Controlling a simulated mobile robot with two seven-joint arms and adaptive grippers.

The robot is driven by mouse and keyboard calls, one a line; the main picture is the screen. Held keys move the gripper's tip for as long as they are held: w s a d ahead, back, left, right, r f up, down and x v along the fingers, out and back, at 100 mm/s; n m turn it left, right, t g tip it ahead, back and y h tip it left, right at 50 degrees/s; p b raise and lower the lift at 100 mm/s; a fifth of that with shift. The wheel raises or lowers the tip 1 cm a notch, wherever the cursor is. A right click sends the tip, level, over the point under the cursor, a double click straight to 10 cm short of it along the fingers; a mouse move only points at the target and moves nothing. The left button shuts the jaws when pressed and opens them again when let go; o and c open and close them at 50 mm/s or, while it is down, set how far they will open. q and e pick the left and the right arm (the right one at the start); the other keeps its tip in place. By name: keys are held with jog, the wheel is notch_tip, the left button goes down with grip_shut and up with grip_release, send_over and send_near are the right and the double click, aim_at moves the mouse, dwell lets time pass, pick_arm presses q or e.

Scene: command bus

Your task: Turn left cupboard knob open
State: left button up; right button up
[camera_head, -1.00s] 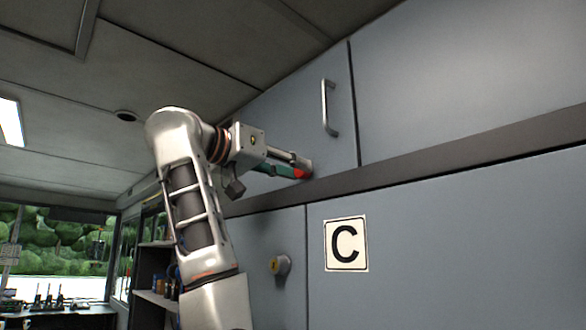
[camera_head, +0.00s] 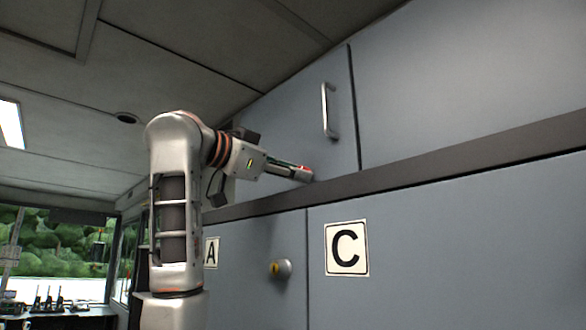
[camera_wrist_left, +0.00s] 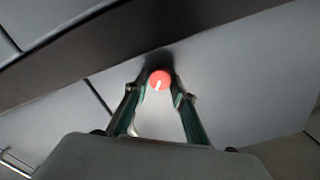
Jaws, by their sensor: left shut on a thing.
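The left cupboard knob (camera_wrist_left: 159,80) is round and red with a white mark, between my left gripper's fingertips in the left wrist view. My left gripper (camera_head: 303,173) is shut on this knob at the lower part of the upper cupboard door (camera_head: 290,120). It also shows in the left wrist view (camera_wrist_left: 158,92), with green-sided fingers on both sides of the knob. In the head view the fingers mostly hide the knob; only a little red shows. The door looks flush with its neighbour. My right gripper is not in view.
A metal bar handle (camera_head: 329,111) stands out from the upper door. A dark rail (camera_head: 430,163) runs below it. Lower panels carry signs C (camera_head: 346,248) and A (camera_head: 211,252) and a round knob with a yellowish centre (camera_head: 282,269). The ceiling (camera_head: 190,60) is close above my arm.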

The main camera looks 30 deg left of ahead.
pick_arm(q)
jog(key=m+p, duration=0.6)
jog(key=shift+r+p, duration=0.1)
jog(key=shift+p, duration=0.3)
jog(key=shift+m, duration=0.5)
jog(key=shift+m+p, duration=0.55)
jog(key=shift+m, duration=0.45)
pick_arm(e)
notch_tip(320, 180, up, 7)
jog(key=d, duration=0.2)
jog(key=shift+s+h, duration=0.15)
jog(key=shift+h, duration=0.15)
pick_arm(q)
jog(key=shift+f+m, duration=0.2)
jog(key=shift+m, duration=0.1)
jog(key=o, duration=1.1)
